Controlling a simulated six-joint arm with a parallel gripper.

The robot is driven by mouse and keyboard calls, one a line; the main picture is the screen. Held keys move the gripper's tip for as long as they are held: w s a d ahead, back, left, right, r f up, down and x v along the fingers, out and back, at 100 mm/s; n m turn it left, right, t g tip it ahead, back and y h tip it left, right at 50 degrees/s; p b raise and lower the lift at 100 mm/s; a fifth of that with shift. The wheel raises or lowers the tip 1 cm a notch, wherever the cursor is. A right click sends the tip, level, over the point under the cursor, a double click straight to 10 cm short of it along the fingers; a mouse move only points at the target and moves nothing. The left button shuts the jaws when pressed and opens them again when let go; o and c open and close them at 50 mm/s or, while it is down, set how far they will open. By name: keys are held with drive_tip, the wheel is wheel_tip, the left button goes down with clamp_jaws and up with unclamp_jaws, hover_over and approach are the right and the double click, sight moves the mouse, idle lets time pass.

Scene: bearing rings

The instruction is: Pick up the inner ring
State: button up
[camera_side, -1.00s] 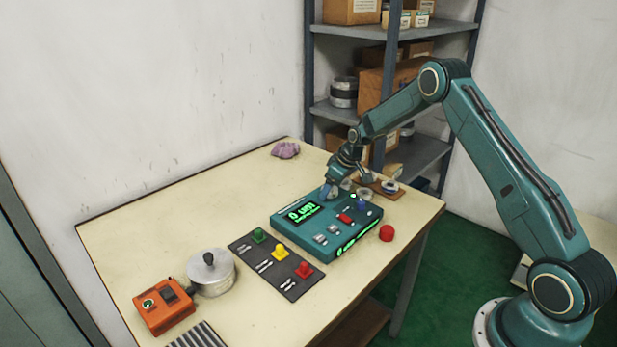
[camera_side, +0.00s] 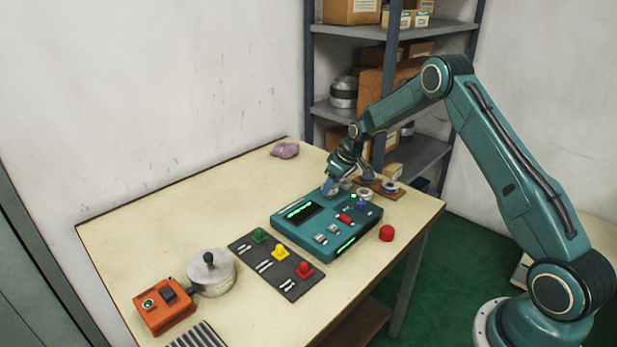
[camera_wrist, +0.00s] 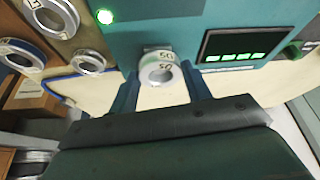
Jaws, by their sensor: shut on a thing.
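The inner ring (camera_wrist: 159,74), a small pale metal ring with dark markings, sits between the two fingers of my gripper (camera_wrist: 160,88) in the wrist view. My gripper is shut on it, beside the edge of the teal gauge box. In the side view my gripper (camera_side: 331,189) is low at the back left edge of the box, and the ring there is hard to make out. Whether the ring touches the box or a support beneath is unclear.
The teal gauge box (camera_side: 311,241) has a lit display (camera_side: 299,211). A red cap (camera_side: 386,233) and a dark mat (camera_side: 247,246) with coloured parts are nearby.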

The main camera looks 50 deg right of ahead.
wheel_tip(320, 180, up, 19)
idle(0.5)
drive_tip(key=shift+f, duration=0.2)
idle(0.3)
wheel_tip(320, 180, down, 14)
drive_tip(key=shift+r, duration=0.1)
idle(0.3)
drive_tip(key=shift+f, duration=2.05)
drive_tip(key=shift+f, duration=0.9)
idle(2.2)
